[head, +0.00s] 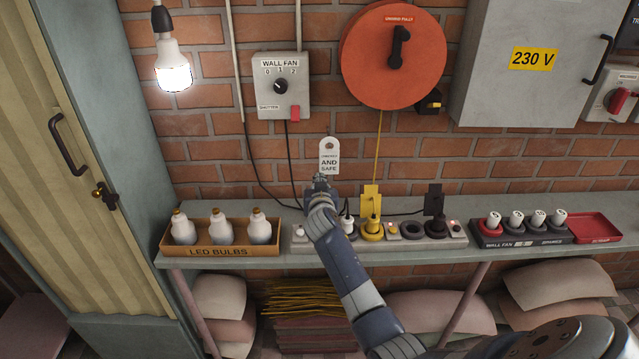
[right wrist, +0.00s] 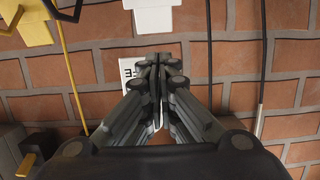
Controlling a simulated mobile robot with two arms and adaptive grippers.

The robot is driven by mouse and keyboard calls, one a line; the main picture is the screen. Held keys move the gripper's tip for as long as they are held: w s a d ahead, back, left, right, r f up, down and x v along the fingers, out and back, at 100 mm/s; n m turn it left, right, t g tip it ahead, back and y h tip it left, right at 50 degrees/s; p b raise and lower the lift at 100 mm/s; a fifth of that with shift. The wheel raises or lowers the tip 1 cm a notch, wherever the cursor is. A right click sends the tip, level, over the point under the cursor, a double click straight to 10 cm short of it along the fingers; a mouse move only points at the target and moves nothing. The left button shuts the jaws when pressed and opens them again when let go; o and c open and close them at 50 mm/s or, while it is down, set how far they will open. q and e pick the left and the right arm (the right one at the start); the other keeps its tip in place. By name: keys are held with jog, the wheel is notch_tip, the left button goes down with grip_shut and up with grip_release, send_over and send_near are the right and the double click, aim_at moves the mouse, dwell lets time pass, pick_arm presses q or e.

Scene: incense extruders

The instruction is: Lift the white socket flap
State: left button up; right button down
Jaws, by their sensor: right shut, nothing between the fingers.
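The white socket flap (right wrist: 153,18) shows at the top edge of the right wrist view, flat toward the brick wall, much like the raised yellow flap (right wrist: 35,20) beside it. In the head view my arm and hand hide the white flap. My right gripper (head: 321,180) is shut and empty in front of the wall, just below a white tag (head: 329,155) reading "AND SAFE". In the right wrist view the closed fingertips (right wrist: 159,58) overlap the tag and lie close to the flap; contact cannot be told. My left gripper is out of view.
The power strip (head: 457,236) on the bench holds white, yellow and black plugs, with raised yellow (head: 370,193) and black (head: 434,199) flaps behind. An LED bulb box (head: 219,251) stands left, a wall fan tray (head: 521,240) right. Cords hang along the wall.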

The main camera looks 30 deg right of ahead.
notch_tip(320, 180, down, 6)
jog(key=s+b, duration=0.1)
jog(key=b, duration=0.4)
jog(key=shift+s+a+f, duration=0.15)
jog(key=shift+s+a, duration=0.1)
dwell(0.4)
jog(key=shift+w+d, duration=0.1)
jog(key=shift+w+d+b, duration=0.3)
jog(key=shift+w+b, duration=0.05)
jog(key=shift+w, duration=0.15)
jog(key=shift+w+d+b, duration=0.25)
jog(key=shift+w+b, duration=0.1)
jog(key=shift+w, duration=0.1)
